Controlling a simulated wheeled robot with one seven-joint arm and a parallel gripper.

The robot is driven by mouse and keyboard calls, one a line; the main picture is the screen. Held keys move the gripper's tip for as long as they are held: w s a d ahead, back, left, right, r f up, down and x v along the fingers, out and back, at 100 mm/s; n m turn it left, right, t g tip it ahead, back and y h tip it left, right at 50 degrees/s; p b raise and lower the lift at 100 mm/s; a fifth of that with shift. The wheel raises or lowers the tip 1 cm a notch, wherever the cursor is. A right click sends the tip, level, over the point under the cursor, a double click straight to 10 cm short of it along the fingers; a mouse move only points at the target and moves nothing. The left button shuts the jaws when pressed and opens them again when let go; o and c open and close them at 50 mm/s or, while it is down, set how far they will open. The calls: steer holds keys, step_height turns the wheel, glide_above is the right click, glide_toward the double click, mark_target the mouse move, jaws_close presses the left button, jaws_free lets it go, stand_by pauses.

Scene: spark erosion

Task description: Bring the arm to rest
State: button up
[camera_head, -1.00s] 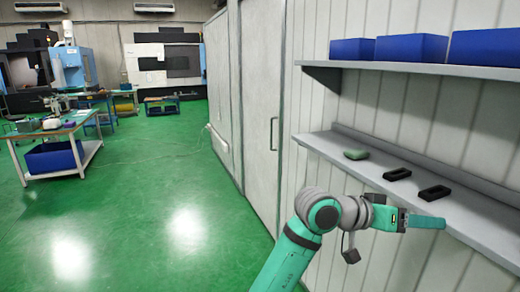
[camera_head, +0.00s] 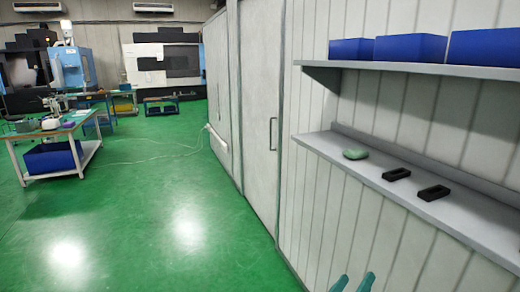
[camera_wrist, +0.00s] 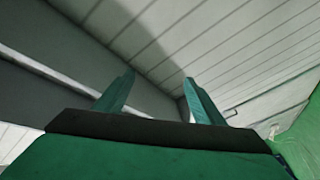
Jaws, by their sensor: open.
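My gripper (camera_head: 353,284) shows only as two green fingertips at the bottom edge of the head view, below the lower shelf and in front of the panelled wall. In the wrist view my gripper (camera_wrist: 158,98) has its two green fingers apart, with nothing between them. The wrist view looks toward the panelled wall (camera_wrist: 240,45) and a grey shelf-like surface (camera_wrist: 60,60). The rest of my arm is out of the head view.
The lower shelf (camera_head: 455,215) holds a green object (camera_head: 355,154) and two black blocks (camera_head: 397,174) (camera_head: 433,193). Blue bins (camera_head: 410,47) stand on the upper shelf (camera_head: 400,68). A workbench (camera_head: 60,150) stands at left. The green floor (camera_head: 150,220) between is clear.

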steer(key=s+a+f+n+t+y, duration=0.4)
steer(key=s+a+f+y, duration=0.6)
steer(key=s+a+f, duration=0.75)
steer(key=s+a+m+g+y, duration=0.1)
steer(key=s+a+m, duration=0.1)
steer(key=s, duration=0.9)
steer(key=s+a+m+g+y, duration=0.1)
steer(key=s+a, duration=0.4)
steer(key=s, duration=0.7)
steer(key=shift+s+a+m+y, duration=0.15)
steer(key=shift+a+m+y, duration=0.1)
steer(key=shift+m+y, duration=0.3)
